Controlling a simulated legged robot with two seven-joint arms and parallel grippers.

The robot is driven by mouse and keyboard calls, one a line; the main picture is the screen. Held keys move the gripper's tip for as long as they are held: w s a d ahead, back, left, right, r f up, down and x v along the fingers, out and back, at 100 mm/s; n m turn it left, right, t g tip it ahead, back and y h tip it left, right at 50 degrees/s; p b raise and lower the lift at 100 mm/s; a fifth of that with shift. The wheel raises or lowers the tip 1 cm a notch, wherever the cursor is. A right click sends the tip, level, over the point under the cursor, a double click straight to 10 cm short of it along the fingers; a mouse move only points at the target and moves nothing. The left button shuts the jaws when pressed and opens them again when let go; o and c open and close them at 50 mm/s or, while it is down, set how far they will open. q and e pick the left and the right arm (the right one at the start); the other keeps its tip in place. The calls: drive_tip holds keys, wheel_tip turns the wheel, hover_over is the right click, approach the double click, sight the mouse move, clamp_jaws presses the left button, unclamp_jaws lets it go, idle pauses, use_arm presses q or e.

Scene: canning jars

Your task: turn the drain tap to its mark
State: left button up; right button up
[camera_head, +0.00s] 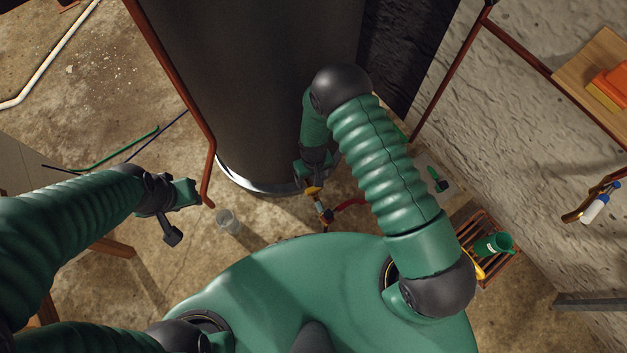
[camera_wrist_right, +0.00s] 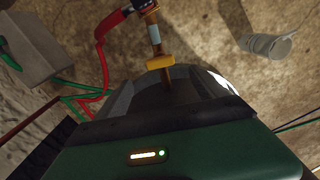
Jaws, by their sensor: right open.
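The drain tap shows low at the foot of the big dark tank (camera_head: 255,80). Its yellow handle (camera_head: 313,190) sits on a copper pipe, just below my right gripper (camera_head: 312,182). In the right wrist view the yellow handle (camera_wrist_right: 158,62) lies just beyond the opening of my right gripper (camera_wrist_right: 168,82), whose jaws are apart. The pipe runs in between the jaws; contact cannot be told. A pale band (camera_wrist_right: 154,34) is on the pipe. I cannot make out the mark. My left gripper (camera_head: 182,212) hangs clear at the left, its jaws unclear.
A clear glass (camera_head: 228,221) stands on the floor left of the tap. A red hose (camera_head: 350,203) leads right from it. A copper pipe (camera_head: 190,110) runs down the tank's left side.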

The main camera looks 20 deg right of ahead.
use_arm(q)
drive_tip(key=p+v, duration=0.2)
drive_tip(key=v, duration=0.1)
drive_tip(key=shift+w, duration=0.35)
use_arm(e)
wheel_tip(320, 180, up, 7)
drive_tip(key=shift+r, duration=0.15)
